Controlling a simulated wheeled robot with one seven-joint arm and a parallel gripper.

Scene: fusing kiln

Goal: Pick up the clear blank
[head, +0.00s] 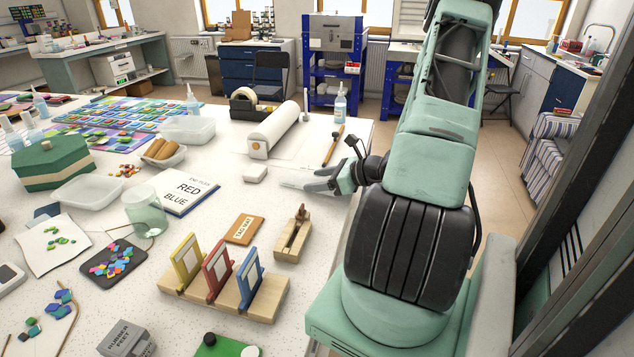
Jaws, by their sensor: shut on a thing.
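My gripper (314,181) is low over the white table (228,222), near its right edge and in front of the white paper roll. It is shut on a pale, see-through flat piece, which looks like the clear blank (293,177). The fingers and the piece blend together, so its outline is hard to make out. I cannot tell whether the piece touches the table.
A small white block (255,174) lies just left of my gripper. A paper roll (273,131) lies behind it. A wooden clamp block (293,235) and a rack with yellow, red and blue frames (233,298) stand in front.

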